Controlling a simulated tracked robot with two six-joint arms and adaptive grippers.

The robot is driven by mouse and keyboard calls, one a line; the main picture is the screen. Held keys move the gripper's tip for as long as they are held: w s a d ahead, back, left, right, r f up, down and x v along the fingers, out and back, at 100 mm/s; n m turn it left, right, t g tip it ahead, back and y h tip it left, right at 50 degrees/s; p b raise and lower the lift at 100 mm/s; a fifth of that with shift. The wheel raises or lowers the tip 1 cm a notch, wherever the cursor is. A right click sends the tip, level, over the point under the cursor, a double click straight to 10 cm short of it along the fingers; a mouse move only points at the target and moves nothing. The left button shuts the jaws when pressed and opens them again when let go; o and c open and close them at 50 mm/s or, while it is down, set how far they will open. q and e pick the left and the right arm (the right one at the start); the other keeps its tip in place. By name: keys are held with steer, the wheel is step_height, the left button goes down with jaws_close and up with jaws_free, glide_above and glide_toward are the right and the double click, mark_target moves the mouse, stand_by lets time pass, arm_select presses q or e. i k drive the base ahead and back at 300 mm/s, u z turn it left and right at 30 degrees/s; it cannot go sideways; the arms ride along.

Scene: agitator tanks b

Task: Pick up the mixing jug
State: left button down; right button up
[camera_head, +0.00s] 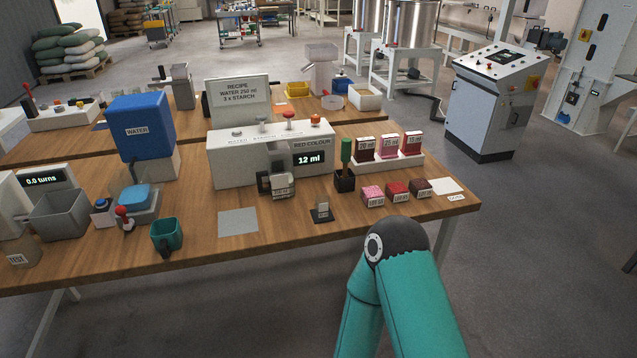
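A teal jug (166,234) with an open top and a dark handle towards me stands upright near the front edge of the table, left of a grey square mat (238,222). No label on it says whether it is the mixing jug. A grey, partly dark vessel-like part (281,186) sits at the front of the white dispenser (228,160); its details are too small to tell. Neither of my grippers is in view. Only a teal arm of mine shows at the bottom right, in front of the table, apart from these things.
The wooden table (205,258) also holds a blue water tank (141,128), a grey bin (60,215), a red-topped lever (124,216), a black holder with a green-handled tool (346,152) and several labelled blocks (397,188). The table's front strip right of the jug is mostly clear.

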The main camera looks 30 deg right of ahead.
mark_target(275, 181)
steer(key=z, duration=0.15)
steer(key=i, duration=1)
steer(key=u, duration=0.1)
